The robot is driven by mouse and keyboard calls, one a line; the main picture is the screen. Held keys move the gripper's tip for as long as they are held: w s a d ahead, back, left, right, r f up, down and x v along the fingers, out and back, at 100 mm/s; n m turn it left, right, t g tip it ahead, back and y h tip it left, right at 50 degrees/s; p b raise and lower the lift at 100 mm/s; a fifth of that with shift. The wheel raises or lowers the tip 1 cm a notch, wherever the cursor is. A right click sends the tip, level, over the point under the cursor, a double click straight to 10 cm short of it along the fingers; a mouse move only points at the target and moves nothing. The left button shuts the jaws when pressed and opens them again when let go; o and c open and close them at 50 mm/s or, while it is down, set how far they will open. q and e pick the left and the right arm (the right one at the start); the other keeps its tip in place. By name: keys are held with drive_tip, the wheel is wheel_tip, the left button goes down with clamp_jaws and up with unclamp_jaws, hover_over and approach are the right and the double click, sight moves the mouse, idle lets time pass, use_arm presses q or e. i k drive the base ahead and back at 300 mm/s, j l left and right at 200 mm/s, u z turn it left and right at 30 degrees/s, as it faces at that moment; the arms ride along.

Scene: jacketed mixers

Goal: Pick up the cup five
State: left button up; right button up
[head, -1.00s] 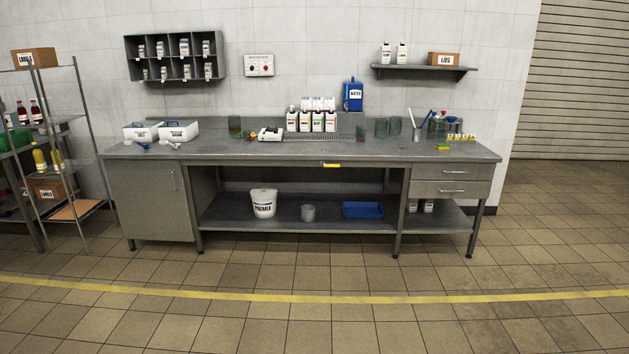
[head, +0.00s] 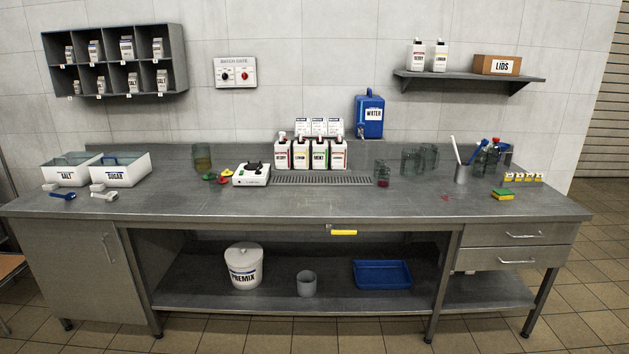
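Several dark, see-through cups stand on the steel workbench (head: 330,205). No number is readable on any cup, so I cannot tell which is cup five. Neither of my grippers is in view.
Salt (head: 66,175) and sugar (head: 120,176) bins stand at the left. The bench's front middle is clear. A premix bucket (head: 243,269) is below.

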sight(383, 177)
drive_tip(key=i, duration=1.2)
drive_tip(key=i+j+z, duration=0.1)
drive_tip(key=i, duration=1.1)
